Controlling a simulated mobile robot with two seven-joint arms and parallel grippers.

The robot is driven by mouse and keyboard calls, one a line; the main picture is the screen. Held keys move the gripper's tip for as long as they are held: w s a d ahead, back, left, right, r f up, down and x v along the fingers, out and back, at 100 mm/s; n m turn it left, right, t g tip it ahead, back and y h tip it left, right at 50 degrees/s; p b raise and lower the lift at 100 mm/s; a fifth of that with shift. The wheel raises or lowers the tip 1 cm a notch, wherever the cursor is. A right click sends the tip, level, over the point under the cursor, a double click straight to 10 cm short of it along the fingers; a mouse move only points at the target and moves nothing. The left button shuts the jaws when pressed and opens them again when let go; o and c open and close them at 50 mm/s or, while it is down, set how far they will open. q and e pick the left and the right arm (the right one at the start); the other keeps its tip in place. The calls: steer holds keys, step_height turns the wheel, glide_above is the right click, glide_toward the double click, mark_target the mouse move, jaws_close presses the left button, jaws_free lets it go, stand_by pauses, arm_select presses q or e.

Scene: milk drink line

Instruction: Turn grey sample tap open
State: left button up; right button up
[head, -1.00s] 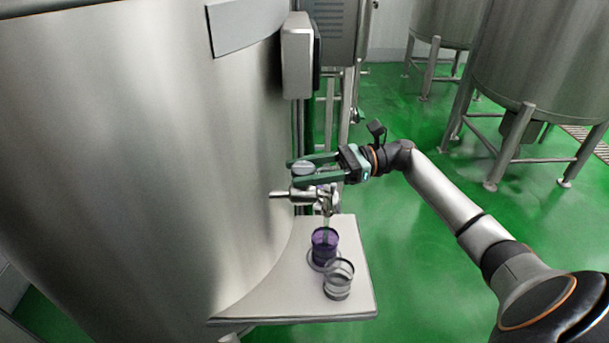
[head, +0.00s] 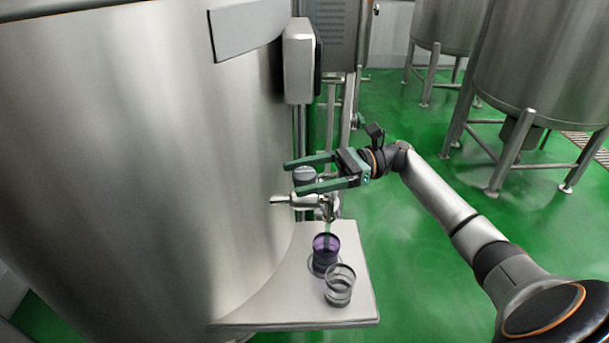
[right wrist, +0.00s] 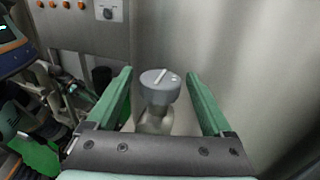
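The grey sample tap has a round grey knob (head: 305,176) on a shiny metal body (head: 306,201) at the tank's side. In the right wrist view the knob (right wrist: 160,86) shows a pale line across its top. My right gripper (head: 292,177) is open, with one finger on each side of the knob. The right wrist view shows a gap between the knob and each finger. A purple cup (head: 326,254) stands below the spout. A thin pale strip shows between spout and cup; I cannot tell whether it is flowing liquid. My left gripper is not in view.
The large steel tank (head: 150,180) fills the left. A pale shelf (head: 270,300) below the tap also bears a clear cup (head: 340,286). A grey box (head: 300,60) is above the tap. Green floor (head: 420,270) is open to the right.

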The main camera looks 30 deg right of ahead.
steer(key=shift+d, duration=0.1)
steer(key=b+v, duration=0.2)
steer(key=v, duration=1)
steer(key=shift+d+b, duration=0.2)
steer(key=shift+b, duration=0.15)
steer(key=shift+s, duration=0.1)
